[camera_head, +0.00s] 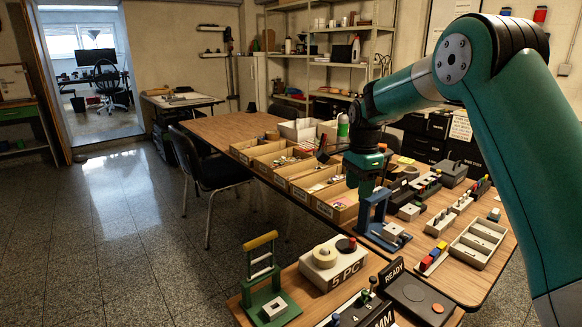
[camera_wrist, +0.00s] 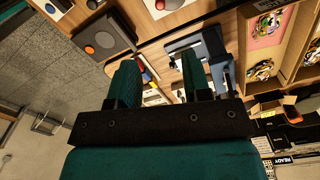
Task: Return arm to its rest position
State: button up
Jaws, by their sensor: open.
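My gripper (camera_head: 362,184) hangs from my teal arm over the long wooden table, beside a blue stand (camera_head: 373,210). In the wrist view my gripper (camera_wrist: 160,80) shows two teal fingers set apart, with nothing between them. The blue stand also shows in the wrist view (camera_wrist: 216,58), just beyond the right finger. In the head view I cannot see the fingertips clearly, and I cannot tell how far they are above the table.
Wooden compartment trays (camera_head: 338,204) line the table's left edge, some holding keys. A grey divided tray (camera_head: 478,243) lies on the right. A front table (camera_head: 240,312) bears a green stand (camera_head: 268,303) and a white "5 PC" box (camera_head: 333,266). A black chair (camera_head: 215,170) stands left of the table.

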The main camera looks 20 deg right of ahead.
jog(key=s+a+r+n+y+p, duration=0.1)
jog(key=s+a+r+n, duration=0.3)
jog(key=s+a+n, duration=0.25)
jog(key=s+a+r+n+p, duration=0.1)
jog(key=s+a+r+n, duration=0.35)
jog(key=s+a, duration=0.2)
jog(key=s+a+n+y, duration=0.1)
jog(key=s+a+n, duration=0.2)
jog(key=s+n, duration=0.3)
jog(key=s+a+r+n+y, duration=0.1)
jog(key=s+n, duration=0.6)
jog(key=s, duration=0.9)
jog(key=a+y+p, duration=0.1)
jog(key=a, duration=0.1)
jog(key=shift+s+a, duration=0.35)
jog(key=shift+a, duration=0.05)
jog(key=shift+s+a, duration=0.1)
